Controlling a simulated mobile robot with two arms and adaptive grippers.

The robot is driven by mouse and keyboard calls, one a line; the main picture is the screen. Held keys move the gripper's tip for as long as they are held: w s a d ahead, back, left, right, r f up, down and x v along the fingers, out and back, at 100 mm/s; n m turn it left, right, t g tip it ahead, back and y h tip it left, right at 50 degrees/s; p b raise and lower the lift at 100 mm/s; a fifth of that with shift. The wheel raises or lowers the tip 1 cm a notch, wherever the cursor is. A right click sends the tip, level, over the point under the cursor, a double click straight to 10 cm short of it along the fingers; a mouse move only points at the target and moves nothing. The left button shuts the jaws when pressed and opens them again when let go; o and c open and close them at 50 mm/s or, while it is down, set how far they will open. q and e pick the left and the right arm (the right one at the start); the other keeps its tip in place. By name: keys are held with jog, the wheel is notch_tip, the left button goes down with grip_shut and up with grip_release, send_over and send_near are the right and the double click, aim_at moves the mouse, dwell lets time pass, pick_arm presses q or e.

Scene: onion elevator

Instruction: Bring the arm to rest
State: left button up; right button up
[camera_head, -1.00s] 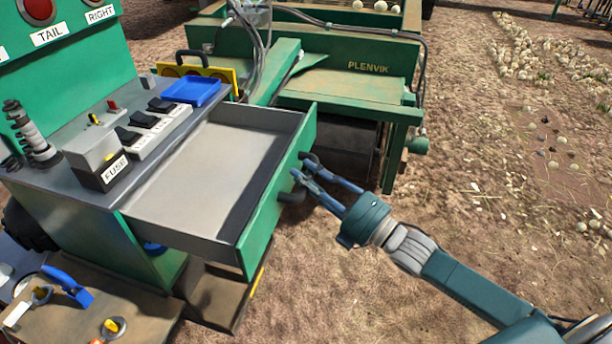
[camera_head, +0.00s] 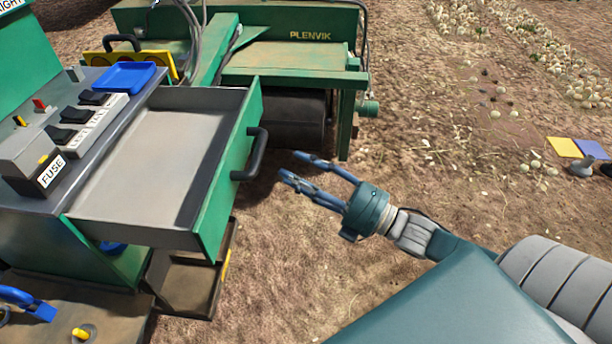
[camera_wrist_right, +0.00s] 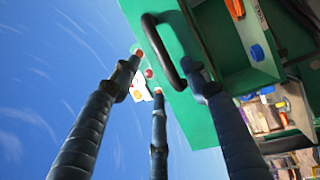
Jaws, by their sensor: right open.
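My right gripper (camera_head: 290,166) is open and empty, with its fingers spread, to the right of the open drawer. The drawer (camera_head: 160,150) is grey inside with a green front, pulled out and empty. Its black handle (camera_head: 257,153) stands clear of my fingertips by a gap. In the right wrist view the spread fingers (camera_wrist_right: 150,75) show in front of the green drawer front (camera_wrist_right: 185,75) and its black handle (camera_wrist_right: 165,50). My left gripper is not in view.
A blue tray (camera_head: 124,77) and a fuse box with switches (camera_head: 35,165) sit on the console top. The green Plenvik machine (camera_head: 300,60) stands behind. A lower shelf (camera_head: 60,320) holds a blue-handled item. Open ground (camera_head: 420,130) lies to the right.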

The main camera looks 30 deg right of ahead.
jog(key=shift+v, duration=0.95)
jog(key=shift+f, duration=0.1)
jog(key=d+f+m+g+h, duration=0.1)
jog(key=d+f+m+h, duration=0.4)
jog(key=f, duration=0.8)
jog(key=d+f+m+g+h, duration=0.25)
jog(key=d+f+m, duration=0.3)
jog(key=f, duration=0.75)
jog(key=s+d+f+m+g+h, duration=0.2)
jog(key=s+f, duration=0.4)
jog(key=f, duration=0.5)
jog(key=s+a+f+m+g+h, duration=0.1)
jog(key=s+a+f+m+g, duration=0.25)
jog(key=s+f, duration=1)
jog(key=s+a+f+m+g, duration=0.2)
jog(key=s+a+f, duration=0.3)
jog(key=s, duration=0.4)
jog(key=s+a+f+m+g, duration=0.3)
jog(key=s+a+f+g, duration=0.2)
jog(key=s, duration=0.5)
notch_tip(320, 180, down, 3)
jog(key=shift+a+r, duration=0.15)
jog(key=shift+a, duration=0.35)
jog(key=shift+w, duration=0.1)
